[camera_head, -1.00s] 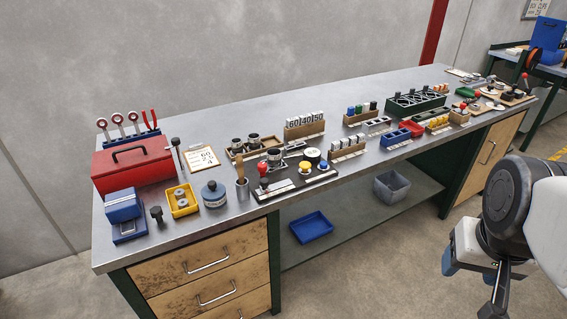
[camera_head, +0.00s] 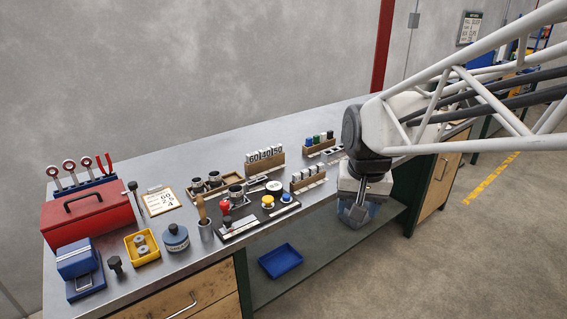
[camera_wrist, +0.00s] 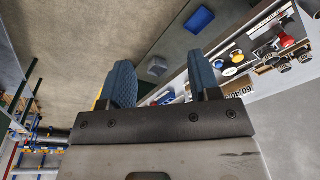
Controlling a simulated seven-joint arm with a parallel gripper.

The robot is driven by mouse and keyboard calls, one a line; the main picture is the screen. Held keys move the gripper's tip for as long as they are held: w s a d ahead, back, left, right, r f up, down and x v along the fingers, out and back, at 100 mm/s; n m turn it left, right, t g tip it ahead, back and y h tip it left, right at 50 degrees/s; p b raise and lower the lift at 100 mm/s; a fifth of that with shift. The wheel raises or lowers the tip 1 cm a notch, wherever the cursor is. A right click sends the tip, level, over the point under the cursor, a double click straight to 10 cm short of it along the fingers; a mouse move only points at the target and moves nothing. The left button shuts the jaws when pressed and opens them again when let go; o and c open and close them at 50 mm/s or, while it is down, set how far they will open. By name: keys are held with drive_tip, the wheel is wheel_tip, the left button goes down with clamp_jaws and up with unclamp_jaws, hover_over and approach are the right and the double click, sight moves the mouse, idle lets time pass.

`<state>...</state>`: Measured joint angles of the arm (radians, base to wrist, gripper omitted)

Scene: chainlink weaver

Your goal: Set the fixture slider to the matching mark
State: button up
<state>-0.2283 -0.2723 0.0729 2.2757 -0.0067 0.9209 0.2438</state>
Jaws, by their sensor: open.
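A dark fixture plate (camera_head: 240,226) lies near the bench's front edge. It carries a red knob (camera_head: 225,220), a yellow button (camera_head: 267,201) and a blue button (camera_head: 286,197); which part is the slider is too small to tell. A clipboard (camera_head: 160,201) with blurred figures lies behind and left of it. A number block reading 60, 40, 50 (camera_head: 265,156) stands behind the fixture. My gripper (camera_head: 356,213) hangs in front of the bench edge, right of the fixture and apart from it. In the wrist view its blue fingers (camera_wrist: 162,85) are spread and empty; the red knob (camera_wrist: 287,40) shows at the right.
A red toolbox (camera_head: 88,215), a yellow tray (camera_head: 142,246), a blue jar (camera_head: 175,238) and a tool cup (camera_head: 206,231) stand left of the fixture. Small wooden racks (camera_head: 308,178) stand to its right. A blue bin (camera_head: 281,260) sits on the lower shelf.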

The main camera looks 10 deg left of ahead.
drive_tip(key=w+a+f, duration=0.2)
drive_tip(key=w+a, duration=0.5)
drive_tip(key=a, duration=0.2)
drive_tip(key=g, duration=0.2)
hover_over(228, 218)
wheel_tip(228, 218, down, 14)
drive_tip(key=shift+s+r, duration=0.1)
drive_tip(key=shift+r, duration=0.1)
drive_tip(key=shift+f, duration=0.1)
drive_tip(key=shift+f, duration=3.8)
clamp_jaws()
